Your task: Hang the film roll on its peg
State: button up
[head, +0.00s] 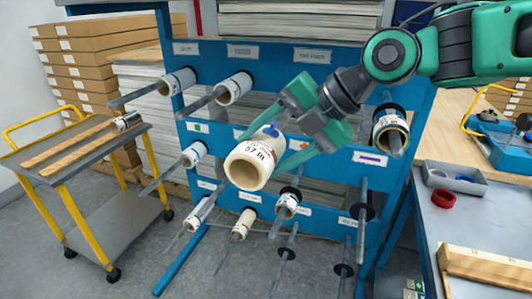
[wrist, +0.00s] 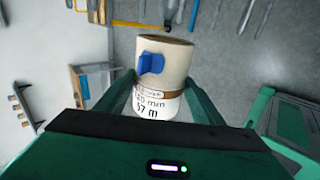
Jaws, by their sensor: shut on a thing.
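My gripper (head: 286,146) is shut on a cream film roll (head: 246,169), held in the air in front of the blue rack. The roll's open bore faces the lower left in the head view. In the wrist view the film roll (wrist: 166,65) sits between the two fingers of my gripper (wrist: 160,95). It has a blue tab, a brown band and a white label reading "57 m". The rack (head: 255,50) carries grey pegs, several with rolls on them. Bare pegs (head: 362,215) show at the lower right. The held roll and my gripper hide the rack's middle.
A grey trolley with yellow rails (head: 75,165) stands at the left, with wooden bars on top. A bench (head: 465,215) at the right holds a grey tray (head: 455,180), a red ring (head: 443,198) and a blue device (head: 500,140). Pegs stick out towards me.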

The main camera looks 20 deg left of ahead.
jog(key=w+d, duration=0.2)
jog(key=w, duration=2.2)
dwell(0.4)
dwell(0.4)
jog(key=o, duration=1.6)
